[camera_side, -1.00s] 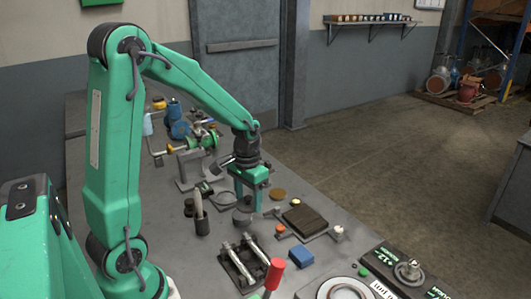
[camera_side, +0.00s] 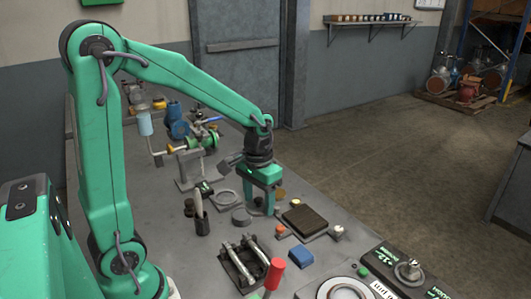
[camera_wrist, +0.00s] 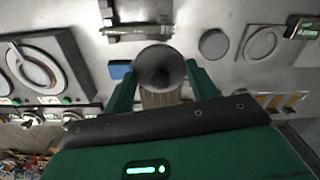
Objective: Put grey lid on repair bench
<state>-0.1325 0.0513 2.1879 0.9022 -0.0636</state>
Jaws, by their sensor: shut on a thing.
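My gripper (camera_side: 262,207) is shut on a round grey lid with a dark centre, seen between the two green fingers in the wrist view (camera_wrist: 160,68). In the side view the fingers mostly hide the lid. It is held low over the grey bench top (camera_side: 215,260); I cannot tell whether it touches. A second plain grey disc (camera_side: 241,217) lies to the left of my gripper and also shows in the wrist view (camera_wrist: 213,44). I cannot tell which marked area, if any, is the repair bench.
A flat grey ring (camera_side: 226,198) lies behind the disc. A brown block (camera_side: 305,218) on a tray, a blue block (camera_side: 301,256) and a black rack (camera_side: 245,265) stand nearby. A dark cup (camera_side: 201,222) is at left; a red-topped handle (camera_side: 274,272) is in front.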

